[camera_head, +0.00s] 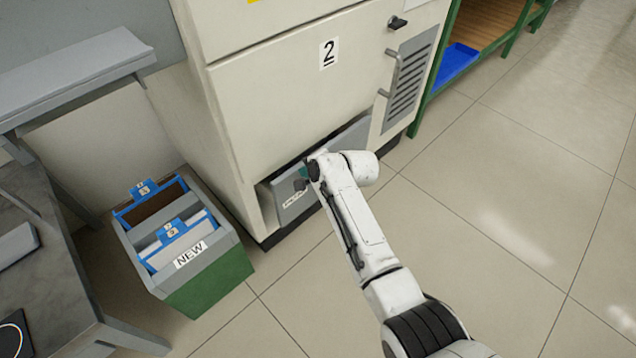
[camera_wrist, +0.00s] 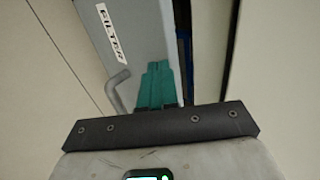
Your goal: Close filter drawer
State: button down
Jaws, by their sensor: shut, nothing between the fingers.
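The filter drawer (camera_head: 284,190) is a grey panel low in the cream cabinet marked 2. In the wrist view its grey front (camera_wrist: 135,35) bears a FILTER label and a bent grey handle (camera_wrist: 118,92). A dark gap runs along the right side of the front there. My gripper (camera_head: 303,176) is at the drawer front, partly hidden by my arm in the head view. Its teal fingers (camera_wrist: 156,78) are shut and empty, beside the handle and over the front. I cannot tell whether they touch it. How far the drawer stands out is hard to tell.
The cream cabinet (camera_head: 290,100) has a vent and handles at right. A grey-green box (camera_head: 215,262) labelled NEW, with blue-framed filters, stands left of the drawer. A grey bench (camera_head: 50,260) is at far left. The tiled floor (camera_head: 490,230) at right is clear.

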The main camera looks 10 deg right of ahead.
jog(key=shift+w+a+r+b, duration=0.1)
jog(key=shift+w+a+b, duration=0.2)
jog(key=shift+w+a, duration=0.25)
jog(key=shift+w+r, duration=0.1)
jog(key=shift+d, duration=0.1)
